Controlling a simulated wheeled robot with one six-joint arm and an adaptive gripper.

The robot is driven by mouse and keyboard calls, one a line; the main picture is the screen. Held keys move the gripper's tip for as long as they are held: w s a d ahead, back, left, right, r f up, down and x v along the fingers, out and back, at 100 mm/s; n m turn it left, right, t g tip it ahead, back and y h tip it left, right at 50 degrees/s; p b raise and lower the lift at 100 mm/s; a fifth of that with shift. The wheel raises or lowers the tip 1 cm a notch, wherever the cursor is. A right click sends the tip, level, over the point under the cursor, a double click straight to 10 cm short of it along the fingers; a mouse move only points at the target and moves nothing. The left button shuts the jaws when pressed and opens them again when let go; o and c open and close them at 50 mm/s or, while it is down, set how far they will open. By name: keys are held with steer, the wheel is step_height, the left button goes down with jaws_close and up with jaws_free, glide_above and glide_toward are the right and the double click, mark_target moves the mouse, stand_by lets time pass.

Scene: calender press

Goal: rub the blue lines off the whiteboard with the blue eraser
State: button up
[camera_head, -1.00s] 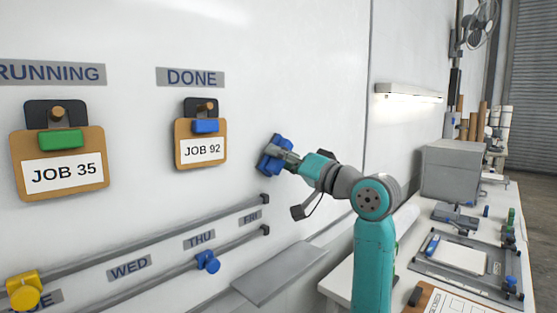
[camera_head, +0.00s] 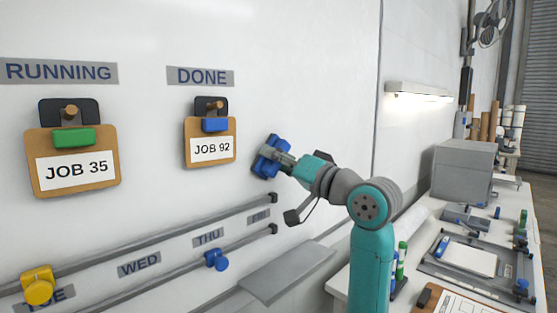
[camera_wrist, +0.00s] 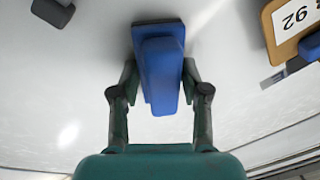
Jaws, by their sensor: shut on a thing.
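The blue eraser (camera_head: 268,157) is in my gripper (camera_head: 277,153), at the whiteboard (camera_head: 310,75) to the right of the JOB 92 clipboard. In the wrist view the fingers of my gripper (camera_wrist: 160,88) close on both sides of the eraser (camera_wrist: 160,70), and its dark pad faces the whiteboard (camera_wrist: 90,60). It looks against or very close to the board; I cannot tell which. No blue lines show on the visible board surface in either view.
The JOB 92 clipboard (camera_head: 211,150) and JOB 35 clipboard (camera_head: 75,172) hang left. Two grey rails (camera_head: 130,247) run below, with a blue knob (camera_head: 217,260) and a yellow knob (camera_head: 38,287). A grey shelf (camera_head: 285,272) juts out under the board. A cluttered bench (camera_head: 420,235) stands right.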

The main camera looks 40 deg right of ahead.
steer(key=shift+s+d, duration=0.1)
steer(key=shift+s, duration=2.85)
steer(key=shift+s, duration=0.1)
steer(key=shift+s, duration=1.4)
steer(key=shift+d, duration=0.1)
